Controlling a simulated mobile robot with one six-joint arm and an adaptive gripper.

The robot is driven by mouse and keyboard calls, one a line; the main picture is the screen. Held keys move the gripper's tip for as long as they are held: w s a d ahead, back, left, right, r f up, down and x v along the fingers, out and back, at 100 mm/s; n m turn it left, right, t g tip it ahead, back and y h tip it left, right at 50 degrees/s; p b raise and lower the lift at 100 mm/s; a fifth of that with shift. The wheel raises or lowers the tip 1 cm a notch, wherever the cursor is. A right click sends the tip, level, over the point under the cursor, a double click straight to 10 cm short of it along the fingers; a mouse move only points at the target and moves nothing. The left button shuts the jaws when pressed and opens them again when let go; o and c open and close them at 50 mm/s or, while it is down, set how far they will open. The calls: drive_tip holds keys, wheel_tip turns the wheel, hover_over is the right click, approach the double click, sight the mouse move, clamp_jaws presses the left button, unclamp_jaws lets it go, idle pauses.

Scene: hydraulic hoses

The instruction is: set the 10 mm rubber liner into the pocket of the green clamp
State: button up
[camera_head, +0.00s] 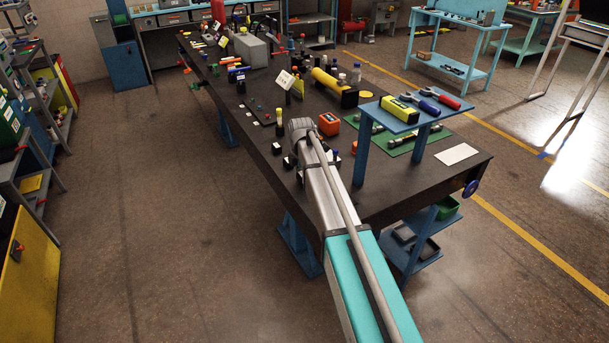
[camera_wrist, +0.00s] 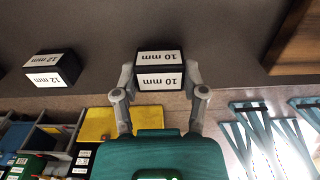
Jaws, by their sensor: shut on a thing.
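The 10 mm liner (camera_wrist: 160,60) is a black block with white "10 mm" labels, upside down in the wrist view. My gripper (camera_wrist: 160,80) is shut on it, with one grey finger at each side. In the wrist view the liner is in front of the dark bench top, near its edge; I cannot tell whether it touches the bench. In the head view my arm hides the gripper and liner. I cannot make out the green clamp or its pocket for certain in either view.
A black block marked 12 mm (camera_wrist: 52,68) stands left of my gripper in the wrist view. The long dark bench (camera_head: 398,187) holds many small parts, an orange box (camera_head: 329,124) and a yellow cylinder (camera_head: 325,79). A blue raised shelf (camera_head: 415,117) with tools stands at right.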

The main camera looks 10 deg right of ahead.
drive_tip(key=shift+r+p, duration=0.75)
drive_tip(key=shift+r, duration=0.2)
drive_tip(key=s+r+p, duration=0.9)
drive_tip(key=s+r, duration=0.1)
drive_tip(key=s, duration=0.4)
drive_tip(key=shift+a+p, duration=0.3)
drive_tip(key=shift+p, duration=0.1)
wheel_tip(320, 180, up, 7)
drive_tip(key=p, duration=0.6)
drive_tip(key=shift+s+f+p, duration=0.15)
drive_tip(key=shift+f+p, duration=0.05)
drive_tip(key=shift+p, duration=0.2)
